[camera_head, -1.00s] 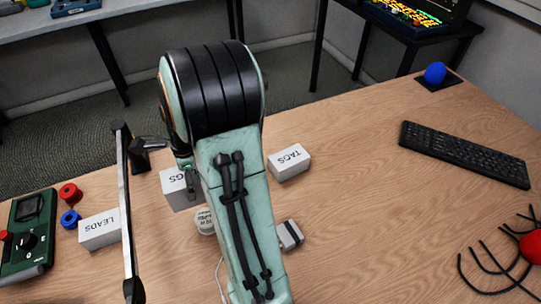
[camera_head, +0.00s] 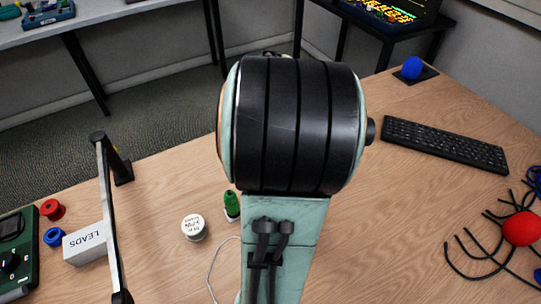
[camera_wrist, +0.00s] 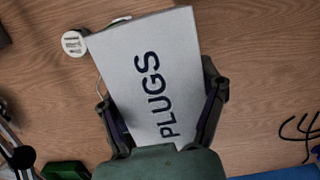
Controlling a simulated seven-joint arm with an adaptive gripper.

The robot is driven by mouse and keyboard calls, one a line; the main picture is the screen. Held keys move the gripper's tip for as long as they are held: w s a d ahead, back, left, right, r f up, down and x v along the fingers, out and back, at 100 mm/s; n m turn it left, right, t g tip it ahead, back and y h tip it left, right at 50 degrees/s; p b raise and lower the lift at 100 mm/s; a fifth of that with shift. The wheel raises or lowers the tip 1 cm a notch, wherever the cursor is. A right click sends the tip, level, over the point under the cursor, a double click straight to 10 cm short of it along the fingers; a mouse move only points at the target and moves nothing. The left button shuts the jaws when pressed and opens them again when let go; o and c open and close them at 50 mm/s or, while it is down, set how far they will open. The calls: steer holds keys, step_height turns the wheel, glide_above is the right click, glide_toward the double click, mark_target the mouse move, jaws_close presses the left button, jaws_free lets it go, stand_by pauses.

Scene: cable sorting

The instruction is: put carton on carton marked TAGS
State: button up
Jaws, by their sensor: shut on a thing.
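A white carton marked PLUGS (camera_wrist: 150,65) fills the middle of the wrist view. My gripper (camera_wrist: 160,103) is shut on it, with one finger on each side. In the head view my arm hides the gripper and this carton. Whether the held carton touches anything below cannot be told.
A white round tub (camera_head: 193,227) and a green bottle (camera_head: 231,205) stand left of my arm. A keyboard (camera_head: 455,143) and a red ball with black cables (camera_head: 520,229) are at right.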

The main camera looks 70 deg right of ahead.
steer(key=d+f, duration=0.3)
steer(key=d, duration=0.1)
steer(key=w+d+f, duration=0.1)
steer(key=d+f, duration=0.2)
steer(key=d, duration=0.2)
steer(key=w+d+f, duration=0.1)
steer(key=d+f, duration=0.2)
steer(key=d, duration=0.1)
steer(key=shift+d+f, duration=0.2)
steer(key=shift+d, duration=0.05)
steer(key=shift+d+f, duration=0.2)
steer(key=shift+f, duration=1.6)
steer(key=shift+f, duration=0.15)
steer(key=o, duration=1.2)
